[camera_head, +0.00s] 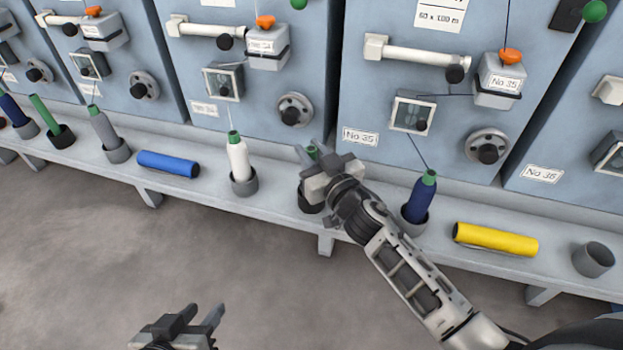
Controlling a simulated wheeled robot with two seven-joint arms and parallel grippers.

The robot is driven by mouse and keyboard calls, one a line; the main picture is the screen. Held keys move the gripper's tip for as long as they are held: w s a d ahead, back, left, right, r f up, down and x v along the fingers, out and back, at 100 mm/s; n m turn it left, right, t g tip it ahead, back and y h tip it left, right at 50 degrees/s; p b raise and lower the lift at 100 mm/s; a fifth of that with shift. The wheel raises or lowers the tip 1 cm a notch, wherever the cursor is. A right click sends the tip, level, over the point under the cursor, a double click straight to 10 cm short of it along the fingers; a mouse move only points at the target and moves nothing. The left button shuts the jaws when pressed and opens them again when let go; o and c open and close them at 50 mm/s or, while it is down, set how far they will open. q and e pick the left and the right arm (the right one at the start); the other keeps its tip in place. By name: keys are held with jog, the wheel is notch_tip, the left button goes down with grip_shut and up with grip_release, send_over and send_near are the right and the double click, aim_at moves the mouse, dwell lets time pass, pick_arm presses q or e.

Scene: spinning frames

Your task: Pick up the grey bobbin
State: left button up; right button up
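A grey bobbin (103,127) with a green tip stands tilted in a grey cup (118,151) on the shelf at the left. Neither gripper is near it. My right gripper (313,155) is over a dark cup (309,203) in the middle of the shelf. A green tip shows between or just behind its fingers; the gripper hides the body below, so I cannot tell that bobbin's colour or whether the fingers touch it. My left gripper (203,318) is low at the bottom edge, in front of the shelf, with its fingers apart and nothing seen between them.
A white bobbin (238,160) and a navy bobbin (421,198) stand in cups either side of my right gripper. Blue (168,164) and yellow (495,240) cylinders lie on the shelf (277,206). An empty cup (593,260) stands at right. Blue-grey machine panels rise behind.

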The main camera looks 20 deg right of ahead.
grip_shut()
